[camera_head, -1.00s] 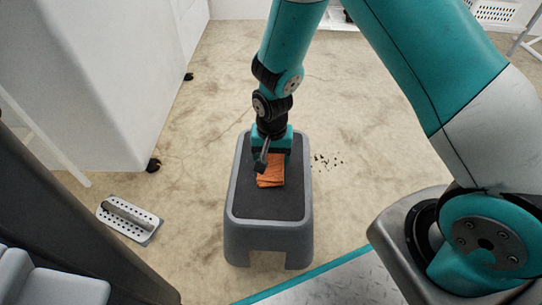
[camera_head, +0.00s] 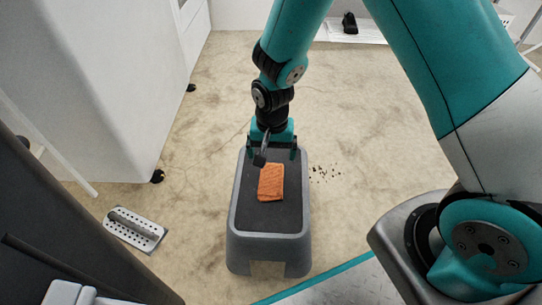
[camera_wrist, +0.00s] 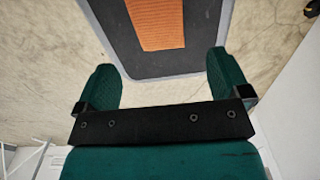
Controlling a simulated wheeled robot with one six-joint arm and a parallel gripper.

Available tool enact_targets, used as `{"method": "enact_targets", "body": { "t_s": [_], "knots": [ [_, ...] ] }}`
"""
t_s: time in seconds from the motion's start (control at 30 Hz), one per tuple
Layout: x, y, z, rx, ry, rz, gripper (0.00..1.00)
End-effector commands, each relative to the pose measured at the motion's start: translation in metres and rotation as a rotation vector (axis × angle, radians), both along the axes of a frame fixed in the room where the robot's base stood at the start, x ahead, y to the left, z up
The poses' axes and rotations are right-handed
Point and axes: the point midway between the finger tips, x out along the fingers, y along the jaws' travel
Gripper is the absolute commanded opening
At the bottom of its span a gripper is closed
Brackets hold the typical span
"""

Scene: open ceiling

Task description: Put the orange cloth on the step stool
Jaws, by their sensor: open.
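The orange cloth (camera_head: 270,182) lies folded on the dark top of the grey step stool (camera_head: 268,221). In the wrist view the cloth (camera_wrist: 156,22) lies on the stool's dark top (camera_wrist: 122,42), ahead of the fingers and apart from them. My gripper (camera_head: 271,154) is above the far end of the stool, beyond the cloth. In the wrist view my gripper (camera_wrist: 160,82) is open, with nothing between its two green fingers.
A perforated metal tray (camera_head: 134,229) with a handle lies on the floor to the left. Dark crumbs (camera_head: 325,174) are scattered right of the stool. A large white cabinet (camera_head: 100,80) stands on the left. The floor behind the stool is mostly clear.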

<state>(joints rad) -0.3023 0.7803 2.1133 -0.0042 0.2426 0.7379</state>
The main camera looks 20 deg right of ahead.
Motion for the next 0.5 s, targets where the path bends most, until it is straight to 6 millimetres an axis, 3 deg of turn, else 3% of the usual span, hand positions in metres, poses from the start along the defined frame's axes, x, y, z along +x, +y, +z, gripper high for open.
{"method": "enact_targets", "body": {
  "t_s": [0.03,0.37,0.5],
  "knots": [
    [0.0,0.0,0.016,0.0,-0.001,0.0,0.95],
    [-0.003,0.003,0.057,0.019,-0.005,0.032,0.95],
    [-0.02,0.014,0.113,0.094,-0.023,0.173,0.95]
  ]
}}
